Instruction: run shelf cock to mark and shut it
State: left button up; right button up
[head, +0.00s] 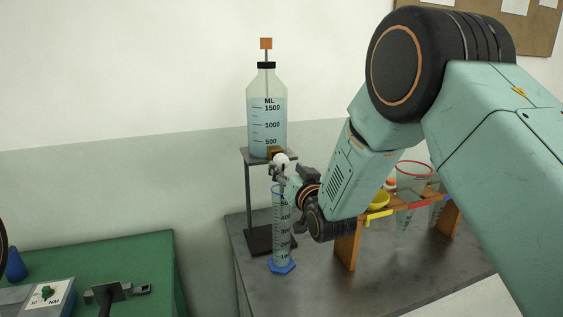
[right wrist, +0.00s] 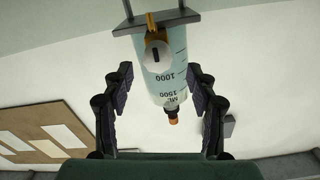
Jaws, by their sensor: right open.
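A clear bottle (head: 267,122) marked in ML, holding pale liquid, stands upright on a small grey shelf (head: 249,155). Its shelf cock, with a round white knob (head: 281,160), sticks out low on the bottle. The right wrist view shows the knob (right wrist: 157,57) with a black slot-like mark, upside down. A graduated cylinder (head: 281,215) with a blue foot stands below the cock; its liquid level is unclear. My right gripper (head: 287,178) is at the cock, partly hidden by its own wrist. Its open fingers (right wrist: 160,75) stand either side of the bottle in the wrist view, apart from the knob.
A green bench (head: 125,262) at left carries a device with a green knob (head: 46,292). Bare grey tabletop (head: 390,270) shows in front of the rack.

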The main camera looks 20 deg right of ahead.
aim_at(283, 163)
jog(key=w, duration=0.3)
jog(key=shift+w+d+f, duration=0.1)
jog(key=shift+w+d, duration=0.15)
jog(key=shift+w+p, duration=0.25)
jog(key=shift+p, duration=0.05)
jog(key=shift+w+a, duration=0.25)
jog(key=shift+w, duration=0.35)
jog(key=shift+d, duration=0.15)
jog(key=shift+c, duration=0.2)
jog(key=shift+c, duration=1.4)
jog(key=shift+s, duration=0.2)
jog(key=c, duration=0.8)
